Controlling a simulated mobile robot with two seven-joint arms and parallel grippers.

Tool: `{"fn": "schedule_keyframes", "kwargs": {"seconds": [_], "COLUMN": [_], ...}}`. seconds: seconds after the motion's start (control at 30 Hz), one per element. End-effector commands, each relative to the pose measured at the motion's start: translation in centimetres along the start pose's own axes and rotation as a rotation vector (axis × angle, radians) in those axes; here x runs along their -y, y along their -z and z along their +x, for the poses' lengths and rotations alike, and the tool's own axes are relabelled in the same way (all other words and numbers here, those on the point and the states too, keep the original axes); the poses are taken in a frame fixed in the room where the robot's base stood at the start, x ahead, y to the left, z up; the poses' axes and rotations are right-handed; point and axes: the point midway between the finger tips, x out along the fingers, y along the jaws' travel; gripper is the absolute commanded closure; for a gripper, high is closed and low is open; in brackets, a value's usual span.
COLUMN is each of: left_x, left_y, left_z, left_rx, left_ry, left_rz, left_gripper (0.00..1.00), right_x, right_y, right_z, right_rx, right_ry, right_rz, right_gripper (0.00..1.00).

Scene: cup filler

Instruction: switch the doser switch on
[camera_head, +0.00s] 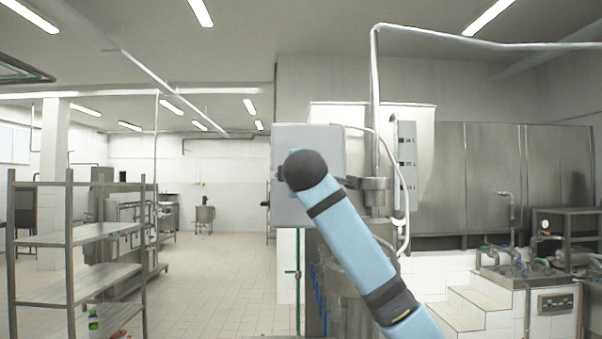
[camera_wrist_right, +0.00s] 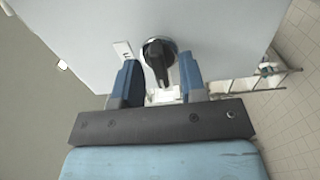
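The doser switch is a black rotary knob (camera_wrist_right: 158,62) on the face of a light grey control box (camera_wrist_right: 220,30). In the right wrist view it sits between the blue fingertips of my right gripper (camera_wrist_right: 160,78), which are spread apart on either side of it. I cannot tell whether a finger touches the knob. In the head view the grey box (camera_head: 308,138) stands mid-picture, and my blue right arm reaches up to it. A small white label (camera_wrist_right: 122,50) is left of the knob. My left gripper is in neither view.
A steel machine column (camera_head: 375,190) with pipes stands just right of the box. A metal shelf rack (camera_head: 68,240) stands at the left. White tiled steps (camera_head: 470,308) and a steel sink unit (camera_head: 555,305) are at the right. The tiled floor (camera_head: 215,270) between rack and box is clear.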

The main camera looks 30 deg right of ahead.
Motion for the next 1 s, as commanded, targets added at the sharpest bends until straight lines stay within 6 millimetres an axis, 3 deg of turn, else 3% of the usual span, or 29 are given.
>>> {"fn": "schedule_keyframes", "kwargs": {"seconds": [0.13,0.3,0.33,0.67,1.0], "left_x": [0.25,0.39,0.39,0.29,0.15], "left_y": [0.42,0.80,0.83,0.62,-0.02], "left_z": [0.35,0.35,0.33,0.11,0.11], "left_rx": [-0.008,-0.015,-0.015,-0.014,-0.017], "left_ry": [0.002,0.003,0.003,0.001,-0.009], "left_rz": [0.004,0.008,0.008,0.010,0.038], "left_gripper": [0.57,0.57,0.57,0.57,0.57], "right_x": [0.02,0.02,0.02,0.11,0.29], "right_y": [-0.01,-0.01,-0.01,0.03,0.12], "right_z": [-0.01,-0.02,-0.02,-0.03,-0.03], "right_rx": [0.000,0.000,0.000,0.000,-0.002], "right_ry": [0.000,0.000,0.000,0.001,0.003], "right_rz": [0.000,0.000,0.000,0.023,0.218], "right_gripper": [0.62,0.98,1.00,1.00,1.00]}}
